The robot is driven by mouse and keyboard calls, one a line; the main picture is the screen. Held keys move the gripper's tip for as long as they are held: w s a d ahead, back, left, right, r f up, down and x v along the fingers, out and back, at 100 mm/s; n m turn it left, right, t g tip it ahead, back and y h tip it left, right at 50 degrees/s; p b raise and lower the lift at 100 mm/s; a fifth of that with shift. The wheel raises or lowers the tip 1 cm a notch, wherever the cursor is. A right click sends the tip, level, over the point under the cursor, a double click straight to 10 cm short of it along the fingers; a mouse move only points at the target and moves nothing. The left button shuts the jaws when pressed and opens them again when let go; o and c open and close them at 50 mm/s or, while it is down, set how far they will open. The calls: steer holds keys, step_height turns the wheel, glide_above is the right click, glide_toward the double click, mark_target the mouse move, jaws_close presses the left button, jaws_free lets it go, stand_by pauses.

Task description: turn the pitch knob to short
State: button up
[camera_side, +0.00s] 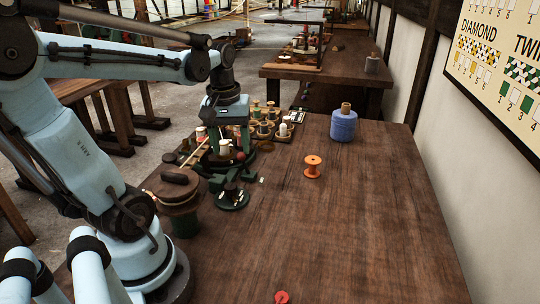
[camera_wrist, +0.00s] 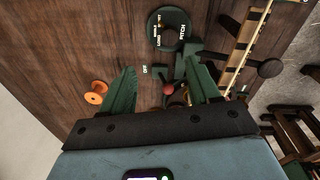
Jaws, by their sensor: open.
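The pitch knob is a dark round piece with a green base, marked PITCH, at the top middle of the wrist view (camera_wrist: 168,28).
A red ball (camera_wrist: 168,88) shows between the fingers, close to my gripper. An orange spool (camera_side: 312,167) and blue yarn (camera_side: 343,127) stand to the right. A lidded wooden drum (camera_side: 178,192) is at left. Several bobbins stand behind. The bench's right front is mostly clear.

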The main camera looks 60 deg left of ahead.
steer(key=w+d+m+t, duration=0.4)
steer(key=d+m+t, duration=0.2)
steer(key=d+m, duration=0.5)
steer(key=shift+w+d+f+m, duration=0.25)
steer(key=shift+d+f, duration=0.2)
steer(key=shift+d, duration=1.55)
steer(key=shift+o, duration=0.9)
steer(key=o, duration=0.6)
steer(key=a+r+n, duration=0.1)
steer(key=a+n, duration=0.2)
steer(key=w+a+r+n+g, duration=0.1)
steer(key=n, duration=0.1)
steer(key=shift+w+a+r, duration=0.1)
steer(key=shift+a+r, duration=0.2)
steer(key=shift+a, duration=0.05)
steer(key=shift+c, duration=0.2)
steer(key=s+a+r+n+g+h, duration=0.15)
steer(key=a+r+n, duration=0.25)
steer(key=a+n, duration=0.7)
steer(key=s+a+r+n+g+h, duration=0.15)
steer(key=a+r+n, duration=0.25)
steer(key=a+n, duration=0.7)
step_height(320, 180, down, 10)
steer(key=w+d+y, duration=0.1)
steer(key=shift+w+d+r+g, duration=0.15)
steer(key=shift+r+g, duration=0.1)
steer(key=shift+g, duration=0.05)
